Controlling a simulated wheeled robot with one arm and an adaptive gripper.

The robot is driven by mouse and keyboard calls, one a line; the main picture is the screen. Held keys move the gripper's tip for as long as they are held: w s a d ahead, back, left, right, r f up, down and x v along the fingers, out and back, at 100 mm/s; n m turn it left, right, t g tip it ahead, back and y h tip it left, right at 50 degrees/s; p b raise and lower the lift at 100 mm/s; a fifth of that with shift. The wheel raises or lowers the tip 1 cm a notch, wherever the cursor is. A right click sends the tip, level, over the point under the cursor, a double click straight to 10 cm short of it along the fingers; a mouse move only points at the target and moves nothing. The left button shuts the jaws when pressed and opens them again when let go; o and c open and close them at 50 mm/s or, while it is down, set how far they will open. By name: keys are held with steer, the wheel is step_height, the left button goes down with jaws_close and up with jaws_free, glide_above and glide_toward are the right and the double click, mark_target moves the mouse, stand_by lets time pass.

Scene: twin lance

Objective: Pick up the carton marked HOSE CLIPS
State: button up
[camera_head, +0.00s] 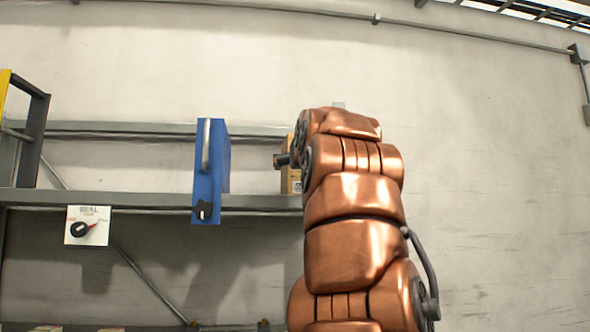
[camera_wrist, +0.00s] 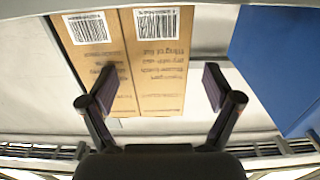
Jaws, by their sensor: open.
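Two tan cartons with barcode labels stand side by side in the wrist view, a left carton (camera_wrist: 90,62) and a right carton (camera_wrist: 160,75). Their print is too small and blurred to read, so I cannot tell which is marked HOSE CLIPS. My gripper (camera_wrist: 159,88) is open and empty. Its left finger overlaps the left carton in the picture, and its right finger shows over the pale gap right of the right carton. In the head view a strip of a tan carton (camera_head: 294,180) shows on the shelf; my arm hides the rest and most of the gripper.
A blue panel or box (camera_head: 208,170) with a grey handle stands left of the cartons in the head view; a blue thing (camera_wrist: 280,65) shows at right in the wrist view. A white dial plate marked SEAL (camera_head: 88,226) hangs at the shelf edge (camera_head: 140,200).

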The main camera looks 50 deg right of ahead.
steer(key=c, duration=1.5)
steer(key=shift+r, duration=0.15)
steer(key=shift+c, duration=0.2)
